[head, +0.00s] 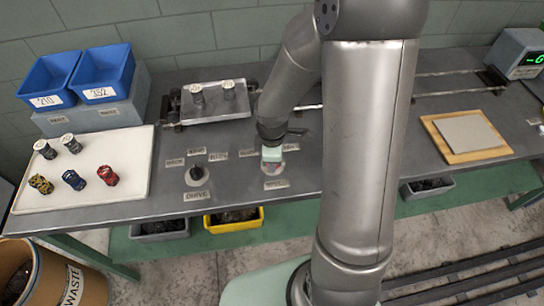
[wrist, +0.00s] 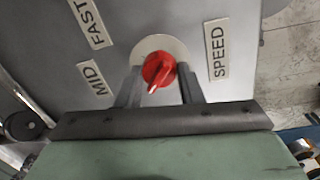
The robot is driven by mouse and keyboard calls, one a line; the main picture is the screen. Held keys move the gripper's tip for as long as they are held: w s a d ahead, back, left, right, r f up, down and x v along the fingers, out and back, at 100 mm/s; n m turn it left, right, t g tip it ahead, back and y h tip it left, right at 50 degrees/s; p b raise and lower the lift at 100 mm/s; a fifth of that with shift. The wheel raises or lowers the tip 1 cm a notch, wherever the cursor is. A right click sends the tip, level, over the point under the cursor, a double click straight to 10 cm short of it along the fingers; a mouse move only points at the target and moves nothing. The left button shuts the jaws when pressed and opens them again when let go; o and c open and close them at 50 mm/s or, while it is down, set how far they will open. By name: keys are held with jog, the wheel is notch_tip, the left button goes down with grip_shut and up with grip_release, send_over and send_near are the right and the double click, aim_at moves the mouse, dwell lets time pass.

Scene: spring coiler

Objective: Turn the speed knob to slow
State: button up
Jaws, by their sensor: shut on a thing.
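The red speed knob (wrist: 158,70) sits on a pale round plate in the wrist view. Its white pointer is aimed down and slightly left, toward my gripper's body. My gripper (wrist: 157,88) is shut on the knob, one finger on each side. The MID label (wrist: 92,77) is left of the knob, the FAST label (wrist: 90,22) is up and left, and the SPEED label (wrist: 216,49) is to the right. No slow label shows in the wrist view; my gripper's body covers the area below the knob. In the head view my gripper (head: 271,157) is down at the bench panel.
A black drive knob (head: 196,173) stands left of my gripper. A wooden board (head: 490,154) lies to the right. Blue bins (head: 107,72) stand at the back left.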

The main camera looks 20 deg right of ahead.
dwell(0.3)
jog(key=o, duration=1)
jog(key=shift+c, duration=0.2)
jog(key=shift+r, duration=0.15)
notch_tip(320, 180, up, 17)
jog(key=s+p, duration=0.1)
jog(key=shift+a, duration=0.2)
jog(key=s+m, duration=1.3)
jog(key=s, duration=0.1)
notch_tip(320, 180, down, 25)
jog(key=m+g+b, duration=0.1)
jog(key=b, duration=2.1)
jog(key=shift+s+b, duration=0.25)
jog(key=shift+b, duration=0.15)
